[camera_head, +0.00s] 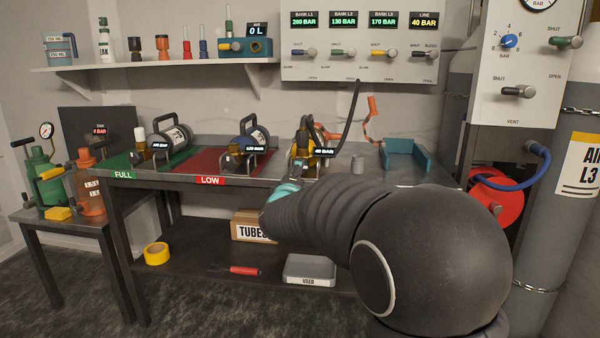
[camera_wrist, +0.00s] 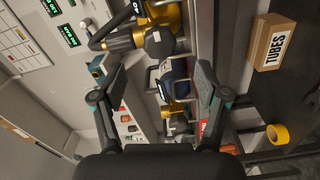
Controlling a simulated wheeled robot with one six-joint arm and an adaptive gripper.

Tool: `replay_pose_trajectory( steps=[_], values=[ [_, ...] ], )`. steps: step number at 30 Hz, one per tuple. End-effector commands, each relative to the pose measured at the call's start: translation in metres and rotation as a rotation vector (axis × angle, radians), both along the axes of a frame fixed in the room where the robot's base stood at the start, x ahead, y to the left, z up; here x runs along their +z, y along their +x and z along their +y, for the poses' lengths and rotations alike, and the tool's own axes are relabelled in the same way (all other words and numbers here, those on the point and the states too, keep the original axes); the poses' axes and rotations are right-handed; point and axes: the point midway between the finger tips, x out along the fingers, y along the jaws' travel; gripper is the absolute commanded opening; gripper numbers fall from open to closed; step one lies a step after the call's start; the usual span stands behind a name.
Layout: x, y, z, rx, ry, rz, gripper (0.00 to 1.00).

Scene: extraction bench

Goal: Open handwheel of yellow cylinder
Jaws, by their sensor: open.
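The yellow cylinder (camera_head: 300,154) lies on the bench, partly hidden behind my arm in the head view, with a 40 BAR tag beside it. In the wrist view the yellow cylinder (camera_wrist: 172,16) is at the top, beyond the fingertips. Its brass valve (camera_wrist: 122,40) has a dark end piece (camera_wrist: 155,40) that looks like the handwheel. My gripper (camera_wrist: 160,75) is open and its fingers are wide apart. Nothing is gripped, and the valve appears apart from both fingers. In the head view the fingers are hard to separate from the valve.
A blue cylinder (camera_head: 250,140) lies on the red LOW mat (camera_head: 200,163), and a black one (camera_head: 172,137) on the green FULL mat (camera_head: 126,161). A black hose (camera_head: 349,112) rises beside the yellow cylinder. A teal cradle (camera_head: 407,158) stands right. The gauge panel (camera_head: 360,70) hangs above.

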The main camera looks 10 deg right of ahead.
Motion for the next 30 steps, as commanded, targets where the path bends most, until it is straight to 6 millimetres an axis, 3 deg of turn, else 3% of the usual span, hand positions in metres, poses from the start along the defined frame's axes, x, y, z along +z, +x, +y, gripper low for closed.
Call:
replay_pose_trajectory(
  steps=[3, 8, 22, 26, 30],
  values=[
    [0.001, -0.018, 0.006, 0.000, 0.001, -0.001, 0.74],
    [0.000, -0.030, 0.010, 0.000, 0.000, 0.000, 0.74],
    [0.000, -0.033, 0.010, -0.001, 0.022, -0.007, 0.74],
    [-0.008, -0.031, 0.017, 0.028, 0.156, -0.012, 0.74],
    [-0.037, -0.029, 0.044, 0.125, 0.401, 0.053, 0.74]
  ],
)
